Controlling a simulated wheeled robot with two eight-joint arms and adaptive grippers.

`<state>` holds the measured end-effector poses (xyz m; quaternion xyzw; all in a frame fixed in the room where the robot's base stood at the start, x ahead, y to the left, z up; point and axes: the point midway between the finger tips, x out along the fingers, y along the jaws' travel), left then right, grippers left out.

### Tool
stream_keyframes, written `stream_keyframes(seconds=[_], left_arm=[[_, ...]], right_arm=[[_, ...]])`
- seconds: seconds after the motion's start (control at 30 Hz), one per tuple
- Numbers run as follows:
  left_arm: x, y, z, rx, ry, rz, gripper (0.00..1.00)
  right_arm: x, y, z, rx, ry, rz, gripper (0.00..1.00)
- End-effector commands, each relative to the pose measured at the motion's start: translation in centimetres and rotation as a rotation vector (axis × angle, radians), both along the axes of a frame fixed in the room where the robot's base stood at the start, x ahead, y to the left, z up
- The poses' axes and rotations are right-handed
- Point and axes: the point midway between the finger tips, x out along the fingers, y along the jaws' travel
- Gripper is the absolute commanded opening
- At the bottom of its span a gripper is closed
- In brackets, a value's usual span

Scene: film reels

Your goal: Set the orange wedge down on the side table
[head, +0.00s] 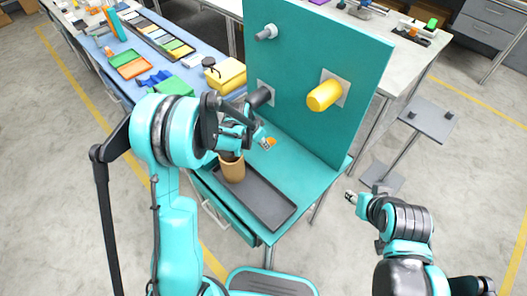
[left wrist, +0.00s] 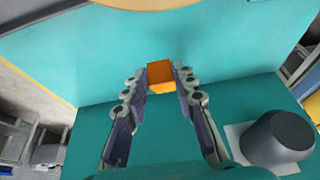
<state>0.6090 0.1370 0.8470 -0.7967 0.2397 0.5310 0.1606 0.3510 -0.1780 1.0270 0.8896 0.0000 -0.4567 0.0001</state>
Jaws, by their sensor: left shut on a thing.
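The orange wedge (head: 271,142) shows in the head view at the tips of my left gripper (head: 265,141), above the teal table (head: 312,180) in front of the upright teal panel. In the left wrist view the wedge (left wrist: 160,77) sits between the two fingertips of my left gripper (left wrist: 161,84), which is shut on it. A small grey side table (head: 428,120) on a post stands to the right, with two dark knobs on its top. My right gripper (head: 350,197) is over the floor near that stand, too small to read its opening.
The teal panel (head: 330,50) carries a yellow peg (head: 324,95), a grey peg (head: 267,32) and a black peg (head: 260,97). A tan cup (head: 232,170) stands by a dark tray (head: 262,200). A cluttered blue bench (head: 205,60) is at the left.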

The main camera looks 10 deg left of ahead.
Motion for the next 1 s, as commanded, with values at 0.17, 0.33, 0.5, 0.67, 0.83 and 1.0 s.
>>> stream_keyframes(seconds=[0.17, 0.33, 0.5, 0.67, 0.83, 1.0], left_arm=[[0.0, 0.0, -2.1, 0.000, 0.000, 0.000, 0.02], [0.0, 0.0, -4.1, 0.000, 0.000, 0.000, 0.02], [0.0, 0.0, -5.8, 0.000, 0.000, 0.000, 0.02], [0.0, 0.0, -5.6, 0.000, 0.000, 0.000, 0.02], [0.0, 0.0, -6.1, 0.000, 0.000, 0.000, 0.02], [0.0, 0.0, -5.9, 0.000, 0.000, 0.000, 0.47]], right_arm=[[0.0, 0.0, -0.8, 0.000, 0.000, 0.000, 0.43], [0.0, 0.0, -1.6, 0.000, 0.000, 0.000, 0.43], [0.0, 0.0, -2.1, 0.000, 0.000, 0.000, 0.43], [0.0, 0.0, -2.0, 0.000, 0.000, 0.000, 0.43], [0.0, 0.0, -2.5, 0.000, 0.000, 0.000, 0.43], [0.0, 0.0, -2.3, 0.000, 0.000, 0.000, 0.43]])
